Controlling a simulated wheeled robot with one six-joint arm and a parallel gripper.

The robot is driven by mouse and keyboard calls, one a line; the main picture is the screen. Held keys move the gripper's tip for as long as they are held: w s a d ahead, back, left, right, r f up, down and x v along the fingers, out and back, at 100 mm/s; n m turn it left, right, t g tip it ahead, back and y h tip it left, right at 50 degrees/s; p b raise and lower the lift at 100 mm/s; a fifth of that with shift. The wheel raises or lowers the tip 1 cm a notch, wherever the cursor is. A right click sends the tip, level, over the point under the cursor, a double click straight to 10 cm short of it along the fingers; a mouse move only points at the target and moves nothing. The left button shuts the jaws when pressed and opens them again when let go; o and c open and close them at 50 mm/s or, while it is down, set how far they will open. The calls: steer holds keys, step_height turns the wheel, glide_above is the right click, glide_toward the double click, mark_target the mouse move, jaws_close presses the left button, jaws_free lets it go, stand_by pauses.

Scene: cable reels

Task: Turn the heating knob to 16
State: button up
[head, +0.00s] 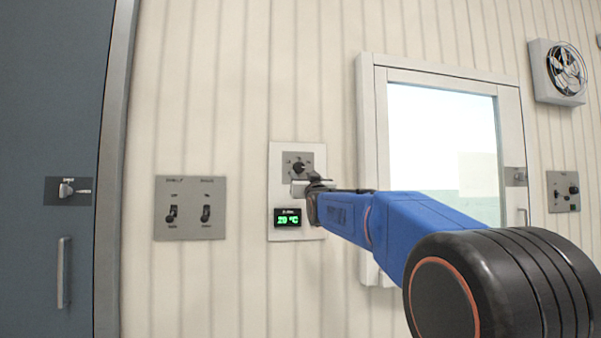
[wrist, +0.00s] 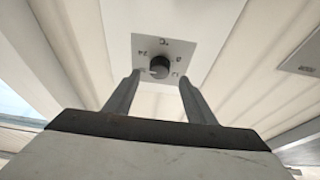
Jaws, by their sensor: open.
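The heating knob (head: 298,168) is a small black dial on a grey plate, set in a white wall panel (head: 285,155). Below it a small black display (head: 288,217) shows green digits that look like 20 °C. In the wrist view the knob (wrist: 159,66) sits on its grey plate (wrist: 180,48) with marks around it, one reading 24. My gripper (head: 299,186) is just below the knob in the head view. In the wrist view my gripper (wrist: 158,85) is open, its two fingers apart on either side below the knob, with nothing between them.
A grey plate with two toggle switches (head: 190,232) is left of the panel. A blue door (head: 50,130) is at far left. A white-framed window (head: 440,140) is right, behind my arm. A fan (head: 566,70) and another control plate (head: 564,204) are at far right.

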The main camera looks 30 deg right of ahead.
mark_target(300, 169)
steer(key=shift+x, duration=3.05)
steer(key=c, duration=1)
steer(key=shift+c, duration=0.2)
